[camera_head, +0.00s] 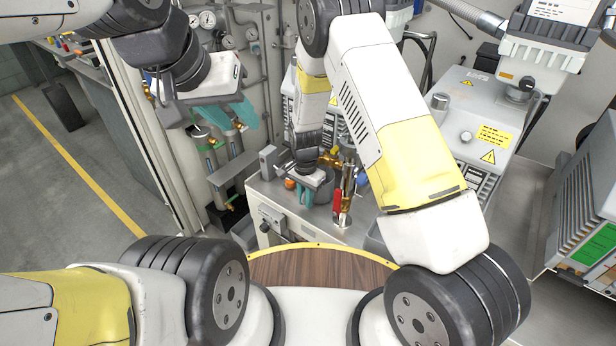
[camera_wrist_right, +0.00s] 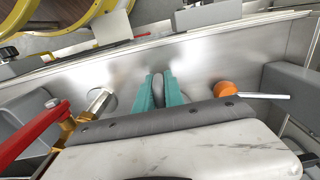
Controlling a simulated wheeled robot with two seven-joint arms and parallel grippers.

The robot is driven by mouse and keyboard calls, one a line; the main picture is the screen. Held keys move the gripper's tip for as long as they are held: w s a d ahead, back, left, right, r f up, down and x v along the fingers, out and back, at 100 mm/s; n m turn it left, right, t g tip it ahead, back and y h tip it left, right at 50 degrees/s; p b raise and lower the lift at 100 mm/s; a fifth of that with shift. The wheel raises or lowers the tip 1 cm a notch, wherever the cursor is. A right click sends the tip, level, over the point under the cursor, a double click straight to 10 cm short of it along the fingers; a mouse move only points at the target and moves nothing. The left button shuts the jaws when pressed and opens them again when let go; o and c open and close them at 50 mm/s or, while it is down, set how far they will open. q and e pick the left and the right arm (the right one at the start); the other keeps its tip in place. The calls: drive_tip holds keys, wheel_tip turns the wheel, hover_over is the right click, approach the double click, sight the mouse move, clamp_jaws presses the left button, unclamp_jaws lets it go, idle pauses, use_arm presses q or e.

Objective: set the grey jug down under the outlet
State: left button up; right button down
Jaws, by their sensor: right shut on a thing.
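The grey jug (camera_head: 324,182) shows in the head view as a small dark grey vessel above the metal bench, partly hidden by my right wrist and arm. My right gripper (camera_head: 305,197) is at the jug's left side, teal fingers pointing down. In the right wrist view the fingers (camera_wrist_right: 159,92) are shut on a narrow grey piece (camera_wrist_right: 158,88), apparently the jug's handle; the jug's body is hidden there. Brass fittings (camera_head: 331,158) stand just behind the jug; I cannot tell which part is the outlet. My left gripper (camera_head: 228,115) is open and empty, with its teal fingers spread, at the upper left.
A red-handled valve (camera_head: 338,201) stands close right of the jug, and an orange knob (camera_head: 290,184) close left. Pipes and gauges (camera_head: 207,18) line the cabinet behind. A round wooden surface (camera_head: 320,268) lies in front.

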drive_tip(key=shift+f, duration=0.15)
drive_tip(key=c, duration=1.3)
unclamp_jaws()
drive_tip(key=shift+c, duration=0.2)
